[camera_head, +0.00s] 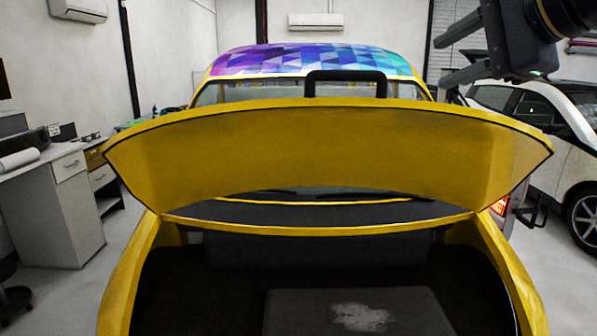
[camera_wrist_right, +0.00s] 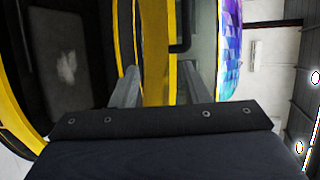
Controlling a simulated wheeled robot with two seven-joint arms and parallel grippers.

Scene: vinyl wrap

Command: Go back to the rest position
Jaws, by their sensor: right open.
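My right gripper (camera_head: 440,62) is at the upper right of the head view, with its fingers pointing left. It is open, with nothing between the fingers. In the right wrist view its two grey fingers (camera_wrist_right: 160,68) are spread apart, and the yellow lid shows beyond the gap. The raised yellow lid (camera_head: 330,155) of the car spans the middle of the head view. A black handle (camera_head: 345,75) stands on its top edge, left of the right gripper and apart from it. My left gripper is not in view.
The open trunk (camera_head: 230,280) lies below the lid, with a dark box (camera_head: 350,310) inside. The car's roof (camera_head: 315,60) has a multicoloured geometric wrap. A white car (camera_head: 560,150) stands at the right. A desk (camera_head: 55,190) stands at the left, with bare floor beside it.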

